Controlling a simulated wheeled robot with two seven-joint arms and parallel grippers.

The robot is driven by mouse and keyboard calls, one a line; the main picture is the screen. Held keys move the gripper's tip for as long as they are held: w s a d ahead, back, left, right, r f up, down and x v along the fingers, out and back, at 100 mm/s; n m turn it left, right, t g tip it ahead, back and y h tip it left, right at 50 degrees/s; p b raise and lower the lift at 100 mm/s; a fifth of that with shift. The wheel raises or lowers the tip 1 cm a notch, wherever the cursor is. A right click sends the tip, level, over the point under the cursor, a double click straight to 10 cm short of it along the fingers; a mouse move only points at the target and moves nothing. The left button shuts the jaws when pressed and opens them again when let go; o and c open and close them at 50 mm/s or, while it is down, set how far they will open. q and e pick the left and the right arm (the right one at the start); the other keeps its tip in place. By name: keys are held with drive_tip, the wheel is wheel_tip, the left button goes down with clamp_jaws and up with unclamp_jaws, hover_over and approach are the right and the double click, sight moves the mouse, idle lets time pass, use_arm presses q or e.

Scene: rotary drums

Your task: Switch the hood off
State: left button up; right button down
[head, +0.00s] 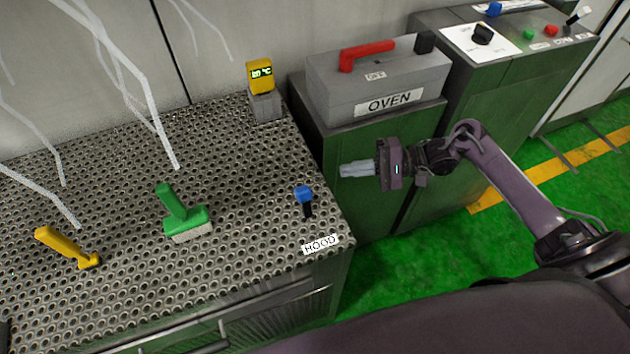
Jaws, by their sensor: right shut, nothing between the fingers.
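The hood switch (305,200) is a small lever with a blue top and a black stem, near the right edge of the perforated metal table (120,290). A white label reading HOOD (320,244) lies just in front of it. My right gripper (343,170) is shut and empty, to the right of the switch and apart from it, with its fingers pointing left. White streaks (140,85) show above the table at the left and upper middle. My left gripper is not in view.
A green brush (182,215) and a yellow-handled tool (65,245) lie on the table. A yellow temperature display (261,78) stands at the back. A grey OVEN box (375,85) with a red handle stands right, before a control panel (515,40).

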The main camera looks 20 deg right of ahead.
sight(311, 184)
drive_tip(key=p+x, duration=0.2)
drive_tip(key=x, duration=0.7)
drive_tip(key=shift+a, duration=0.2)
drive_tip(key=p, duration=0.1)
drive_tip(key=s, duration=0.1)
drive_tip(key=s+r+p, duration=0.1)
drive_tip(key=shift+s+a+r+p, duration=0.1)
drive_tip(key=shift+s+a+p, duration=0.1)
drive_tip(key=shift+a+p, duration=0.1)
drive_tip(key=shift+s+d+r, duration=0.1)
drive_tip(key=shift+s+r, duration=0.05)
drive_tip(key=shift+s, duration=0.45)
drive_tip(key=shift+w, duration=0.1)
